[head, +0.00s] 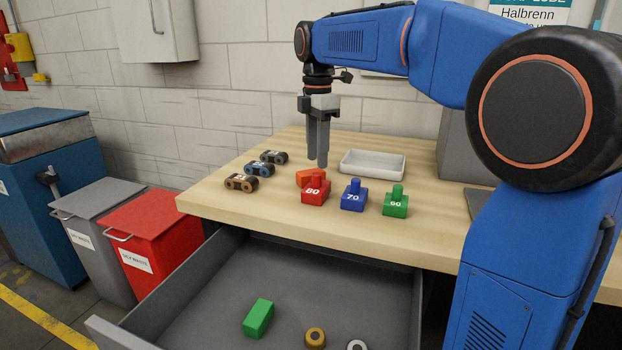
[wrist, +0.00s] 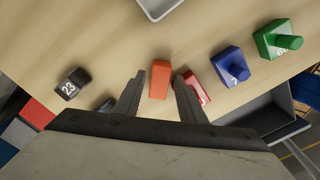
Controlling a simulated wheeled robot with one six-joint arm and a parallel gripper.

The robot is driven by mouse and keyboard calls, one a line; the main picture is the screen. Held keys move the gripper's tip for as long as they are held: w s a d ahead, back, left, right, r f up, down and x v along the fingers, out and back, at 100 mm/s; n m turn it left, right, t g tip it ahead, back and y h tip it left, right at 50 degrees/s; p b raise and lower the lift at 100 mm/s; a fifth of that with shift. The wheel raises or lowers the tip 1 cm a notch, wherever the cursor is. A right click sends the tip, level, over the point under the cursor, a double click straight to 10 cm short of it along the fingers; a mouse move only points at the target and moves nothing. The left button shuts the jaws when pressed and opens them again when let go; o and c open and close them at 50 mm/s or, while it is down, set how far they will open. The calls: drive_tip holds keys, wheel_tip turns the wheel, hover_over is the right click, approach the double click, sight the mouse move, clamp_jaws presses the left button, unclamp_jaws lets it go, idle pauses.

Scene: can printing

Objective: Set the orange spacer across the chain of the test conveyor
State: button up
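The orange spacer (head: 304,177) is a small block on the wooden table, partly hidden behind the red 80 block in the head view. In the wrist view the orange spacer (wrist: 160,73) lies between the two fingers in the picture, with gaps on both sides. My gripper (head: 318,163) points down above the spacer, open and empty. Its fingers also show in the wrist view (wrist: 158,82). How far the fingertips are above the spacer is hard to tell. I cannot make out a conveyor chain in either view.
Red (head: 315,193), blue (head: 353,198) and green (head: 395,205) knobbed blocks stand close by on the right. A white tray (head: 372,176) is behind. An open drawer (head: 200,312) below holds a green block (head: 258,318) and rings.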

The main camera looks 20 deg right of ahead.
sight(318, 170)
drive_tip(key=shift+s+f, duration=0.1)
drive_tip(key=shift+f, duration=1.9)
clamp_jaws()
